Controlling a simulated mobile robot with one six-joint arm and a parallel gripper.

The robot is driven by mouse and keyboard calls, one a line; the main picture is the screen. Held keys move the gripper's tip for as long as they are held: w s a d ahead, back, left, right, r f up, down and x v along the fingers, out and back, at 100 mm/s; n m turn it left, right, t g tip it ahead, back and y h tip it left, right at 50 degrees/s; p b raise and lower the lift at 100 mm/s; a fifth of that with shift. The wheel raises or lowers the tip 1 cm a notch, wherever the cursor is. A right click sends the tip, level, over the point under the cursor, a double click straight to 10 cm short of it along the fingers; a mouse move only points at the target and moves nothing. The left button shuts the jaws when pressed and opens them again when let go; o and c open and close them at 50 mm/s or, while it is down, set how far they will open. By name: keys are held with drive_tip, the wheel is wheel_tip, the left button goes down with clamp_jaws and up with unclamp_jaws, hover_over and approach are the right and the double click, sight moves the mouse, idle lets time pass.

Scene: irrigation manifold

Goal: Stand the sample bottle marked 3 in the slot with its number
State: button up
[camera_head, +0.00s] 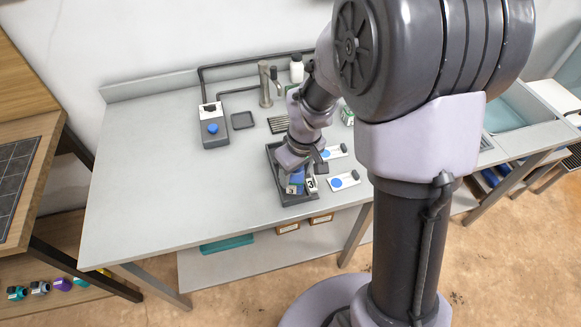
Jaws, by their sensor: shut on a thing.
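A dark grey tray or rack (272,160) sits near the front edge of the bench. My gripper (304,171) is over it, reaching down, and is shut on a small bottle with a white label marked 3 (311,184). The bottle is at the rack's right side, and my gripper and wrist cover part of it. A blue patch and another small label (291,190), which seems to read 3, show beside it at the rack's front. I cannot tell whether the bottle touches the rack floor, and the slots are mostly hidden.
White plates with blue discs (337,181) lie right of the rack. A grey box with a blue knob (212,127), a dark square pad (242,120), a tap (265,85) and a white bottle (296,68) stand behind. The bench's left side (140,190) is clear.

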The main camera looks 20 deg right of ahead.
sight(293, 178)
drive_tip(key=shift+w+f+b, duration=0.3)
drive_tip(key=shift+f+b, duration=0.15)
drive_tip(key=shift+f, duration=0.45)
drive_tip(key=shift+w+f+b, duration=0.25)
drive_tip(key=shift+f+b, duration=0.2)
drive_tip(key=shift+f, duration=0.45)
drive_tip(key=shift+f, duration=0.15)
drive_tip(key=o, duration=1.5)
